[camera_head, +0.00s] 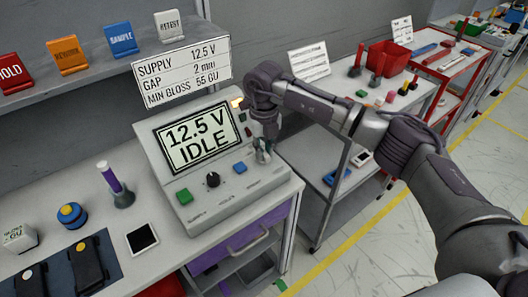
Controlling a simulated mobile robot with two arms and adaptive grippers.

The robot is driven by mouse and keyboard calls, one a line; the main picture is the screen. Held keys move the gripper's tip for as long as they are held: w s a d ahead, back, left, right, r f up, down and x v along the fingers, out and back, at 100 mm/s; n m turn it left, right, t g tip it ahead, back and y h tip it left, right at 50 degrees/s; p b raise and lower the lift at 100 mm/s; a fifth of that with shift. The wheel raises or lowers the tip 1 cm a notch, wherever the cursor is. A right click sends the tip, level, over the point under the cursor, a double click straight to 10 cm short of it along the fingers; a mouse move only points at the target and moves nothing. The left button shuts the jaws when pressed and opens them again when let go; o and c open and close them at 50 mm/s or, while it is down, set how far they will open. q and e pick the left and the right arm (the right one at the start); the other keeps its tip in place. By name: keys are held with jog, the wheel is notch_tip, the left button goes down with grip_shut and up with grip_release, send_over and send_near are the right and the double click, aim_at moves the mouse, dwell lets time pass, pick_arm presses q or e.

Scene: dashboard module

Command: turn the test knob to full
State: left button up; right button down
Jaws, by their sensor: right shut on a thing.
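The grey test console (160,150) stands on the bench, and its screen (198,139) reads "12.5 V IDLE". On its sloped front are a green button (184,197), a black knob (213,180) and a blue button (240,168). The labels below them are too small to read surely. My right gripper (263,157) points down at the right end of this row, shut on a control that it mostly hides, seemingly the test knob. The black knob is clear of the gripper. My left gripper is out of view.
A sign (182,70) above the console lists supply, gap and gloss values. A purple-handled tool (115,184), a blue round part (71,215) and a dark-screened device (142,238) sit to the left. A grey cart (350,130) stands to the right.

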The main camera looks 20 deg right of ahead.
jog(key=m+b, duration=0.1)
jog(key=m, duration=0.3)
jog(key=shift+r+m, duration=0.1)
jog(key=shift+m, duration=1.8)
jog(key=c, duration=1.1)
grip_release()
notch_tip(320, 180, up, 12)
